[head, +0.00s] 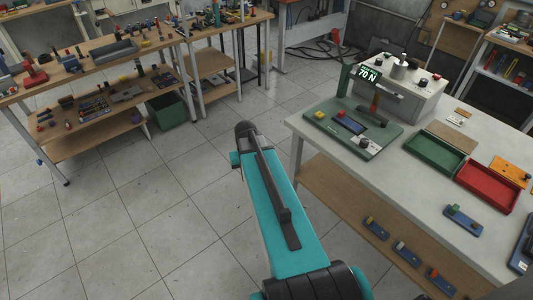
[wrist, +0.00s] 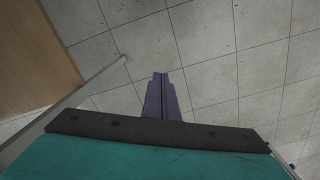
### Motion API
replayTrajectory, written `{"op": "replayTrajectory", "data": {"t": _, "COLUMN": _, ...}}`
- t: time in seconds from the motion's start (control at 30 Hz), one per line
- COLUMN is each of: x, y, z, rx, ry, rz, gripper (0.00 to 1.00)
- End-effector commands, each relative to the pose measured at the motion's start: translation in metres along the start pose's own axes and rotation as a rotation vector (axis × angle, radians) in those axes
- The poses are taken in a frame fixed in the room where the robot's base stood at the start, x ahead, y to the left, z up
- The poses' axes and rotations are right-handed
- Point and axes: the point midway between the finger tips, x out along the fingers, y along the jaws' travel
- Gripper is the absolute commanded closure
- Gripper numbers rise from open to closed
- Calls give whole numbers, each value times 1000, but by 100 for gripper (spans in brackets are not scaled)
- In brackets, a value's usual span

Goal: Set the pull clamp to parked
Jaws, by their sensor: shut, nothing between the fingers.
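A green fixture plate (head: 333,132) lies on the grey workbench at the right in the head view. My gripper (wrist: 160,77) shows in the wrist view, fingers together and empty, above the tiled floor. The fixture is not in the wrist view. In the head view my teal arm is left of the bench, and I cannot make out the fingers.
The grey workbench (head: 420,185) also holds a green tray (head: 435,152), a red tray (head: 487,186) and a light-coloured box with knobs (head: 405,93). Its wooden lower shelf (head: 340,200) carries several small blue fixtures. Cluttered wooden benches (head: 110,56) stand at the left. The floor between is clear.

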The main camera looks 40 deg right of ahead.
Motion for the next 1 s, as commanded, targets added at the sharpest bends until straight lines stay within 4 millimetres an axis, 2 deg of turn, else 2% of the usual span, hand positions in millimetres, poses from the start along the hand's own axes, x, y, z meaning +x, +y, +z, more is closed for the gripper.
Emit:
{"op": "replayTrajectory", "data": {"t": 0.03, "x": 20, "y": -12, "z": 13, "rx": -24, "ry": -23, "rz": 1, "gripper": 100}}
{"op": "replayTrajectory", "data": {"t": 0.1, "x": 40, "y": -26, "z": 28, "rx": -50, "ry": -50, "rz": 2, "gripper": 100}}
{"op": "replayTrajectory", "data": {"t": 0.37, "x": 113, "y": -67, "z": 89, "rx": -146, "ry": -149, "rz": 12, "gripper": 100}}
{"op": "replayTrajectory", "data": {"t": 0.5, "x": 149, "y": -84, "z": 126, "rx": -197, "ry": -203, "rz": 22, "gripper": 100}}
{"op": "replayTrajectory", "data": {"t": 0.77, "x": 210, "y": -105, "z": 198, "rx": -291, "ry": -302, "rz": 46, "gripper": 100}}
{"op": "replayTrajectory", "data": {"t": 1.0, "x": 258, "y": -111, "z": 269, "rx": -374, "ry": -393, "rz": 76, "gripper": 100}}
